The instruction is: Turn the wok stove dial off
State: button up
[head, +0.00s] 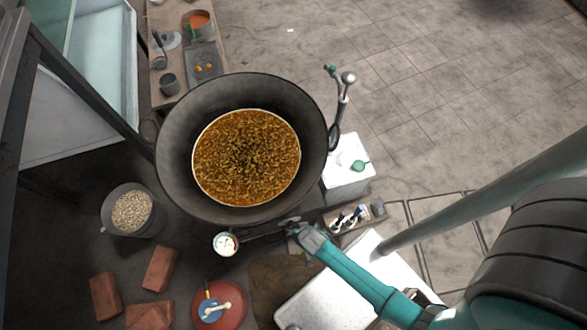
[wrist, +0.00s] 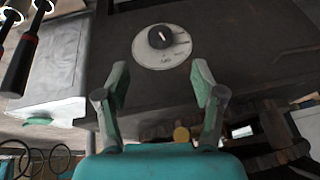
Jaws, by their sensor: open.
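The stove dial (wrist: 160,37) is a dark knob with a pale pointer line on a round whitish plate (wrist: 150,58). It sits on a dark grey stove front (wrist: 250,40) in the wrist view. My gripper (wrist: 161,85) is open, its two green-tipped fingers spread below the dial in that view. They are apart from the knob, and nothing is between them. In the head view my gripper (head: 294,230) is at the wok's lower right edge, and the dial cannot be made out there. The large dark wok (head: 174,125) holds brown, grainy food.
A white box (head: 347,178) and a tray of small items (head: 352,217) stand to the right. A pot of pale grains (head: 132,212) and red bricks (head: 159,268) are at left. Open tiled floor lies at upper right.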

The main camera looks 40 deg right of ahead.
aim_at(292, 227)
jog(key=shift+x, duration=5.35)
jog(key=c, duration=1.1)
